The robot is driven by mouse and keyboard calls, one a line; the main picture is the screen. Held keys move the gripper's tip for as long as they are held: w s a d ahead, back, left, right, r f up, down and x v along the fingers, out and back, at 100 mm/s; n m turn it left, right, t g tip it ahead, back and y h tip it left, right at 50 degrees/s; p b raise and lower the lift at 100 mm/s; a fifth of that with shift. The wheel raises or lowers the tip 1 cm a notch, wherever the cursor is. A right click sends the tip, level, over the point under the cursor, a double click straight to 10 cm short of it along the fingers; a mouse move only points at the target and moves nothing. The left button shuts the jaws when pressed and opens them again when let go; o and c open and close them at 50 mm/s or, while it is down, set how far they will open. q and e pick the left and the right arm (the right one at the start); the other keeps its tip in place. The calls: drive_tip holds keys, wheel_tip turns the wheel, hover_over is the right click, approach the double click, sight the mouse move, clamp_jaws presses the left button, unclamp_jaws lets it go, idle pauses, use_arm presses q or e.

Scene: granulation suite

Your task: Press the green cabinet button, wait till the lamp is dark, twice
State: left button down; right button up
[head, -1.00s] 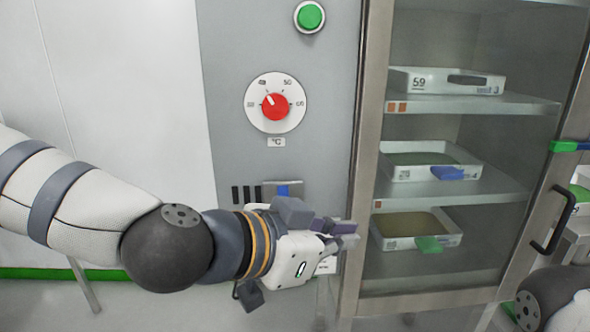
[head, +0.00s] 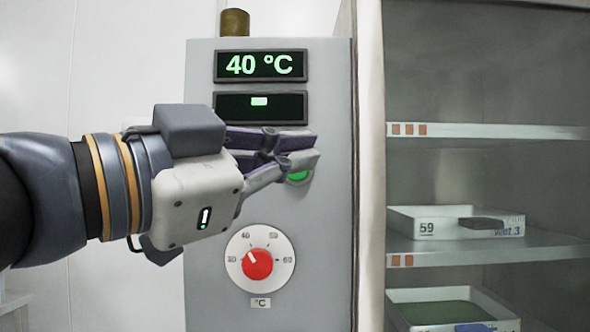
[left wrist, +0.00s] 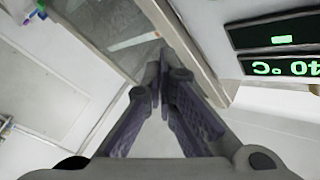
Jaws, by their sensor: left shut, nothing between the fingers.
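The green cabinet button (head: 299,177) is on the grey control panel (head: 205,290), largely hidden behind my left fingers in the head view. My left gripper (head: 317,147) is shut and empty, its fingertips over the upper part of the button; I cannot tell whether they touch it. The left wrist view shows the closed fingers (left wrist: 162,60), but not the button. A brownish, unlit-looking lamp (head: 235,22) stands on top of the panel. My right gripper is not in view.
The upper display (head: 261,66) reads 40 °C; the lower display (head: 260,107) shows a small green bar. A red temperature dial (head: 257,264) sits below. To the right, the cabinet's glass-fronted shelves (head: 480,243) hold white trays, one marked 59 (head: 455,222).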

use_arm(q)
drive_tip(key=w+b, duration=0.1)
drive_tip(key=w, duration=0.8)
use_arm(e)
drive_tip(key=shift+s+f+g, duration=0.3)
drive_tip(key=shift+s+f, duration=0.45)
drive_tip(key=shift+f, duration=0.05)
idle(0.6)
use_arm(q)
drive_tip(key=shift+w, duration=0.4)
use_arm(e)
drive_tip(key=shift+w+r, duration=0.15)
